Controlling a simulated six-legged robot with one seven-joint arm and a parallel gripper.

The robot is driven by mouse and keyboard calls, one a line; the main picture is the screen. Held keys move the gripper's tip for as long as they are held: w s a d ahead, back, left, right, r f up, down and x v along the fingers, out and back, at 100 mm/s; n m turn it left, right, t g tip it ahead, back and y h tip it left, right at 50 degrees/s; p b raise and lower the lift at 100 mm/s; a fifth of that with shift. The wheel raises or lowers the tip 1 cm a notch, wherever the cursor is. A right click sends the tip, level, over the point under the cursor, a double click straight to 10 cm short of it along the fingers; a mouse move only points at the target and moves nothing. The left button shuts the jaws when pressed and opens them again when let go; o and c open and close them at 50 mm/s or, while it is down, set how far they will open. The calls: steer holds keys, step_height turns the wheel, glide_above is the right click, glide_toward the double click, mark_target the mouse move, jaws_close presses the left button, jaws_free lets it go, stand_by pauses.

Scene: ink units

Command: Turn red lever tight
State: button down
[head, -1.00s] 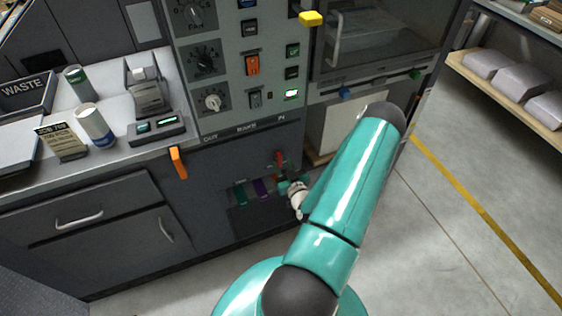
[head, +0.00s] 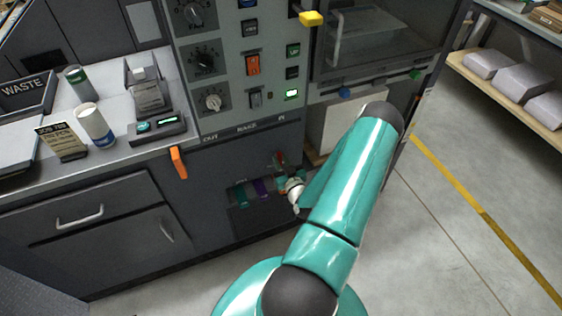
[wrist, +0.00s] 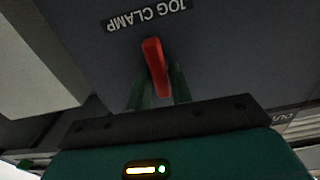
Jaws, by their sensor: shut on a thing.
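The red lever (wrist: 155,68) stands out from a dark panel marked "JOG CLAMP", whose letters appear upside down in the wrist view. My gripper (wrist: 158,92) is shut on the lever, with a green finger on each side of it. The lever's upper part shows past the fingertips. In the head view a small bit of the red lever (head: 280,158) shows on the lower cabinet front, under the "IN" marking. My gripper (head: 282,177) is small there, and my arm hides part of it.
A recess with a green and a purple part (head: 260,188) lies just left of my gripper. An orange handle (head: 178,163) hangs from the counter edge. A white panel (head: 342,122) is to the right. The floor at right is clear up to the shelf (head: 505,78).

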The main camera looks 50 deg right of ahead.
steer(key=m, duration=0.4)
steer(key=shift+s+d+f+m, duration=0.1)
steer(key=shift+d+m, duration=0.05)
steer(key=shift+m, duration=0.25)
steer(key=shift+s+d+f+m, duration=0.1)
steer(key=shift+f+m, duration=0.1)
steer(key=shift+m, duration=3)
steer(key=shift+d+f+m, duration=0.1)
steer(key=shift+f+m, duration=0.05)
steer(key=shift+m, duration=3.05)
steer(key=shift+a, duration=0.1)
steer(key=c, duration=1.4)
jaws_free()
steer(key=shift+o, duration=0.2)
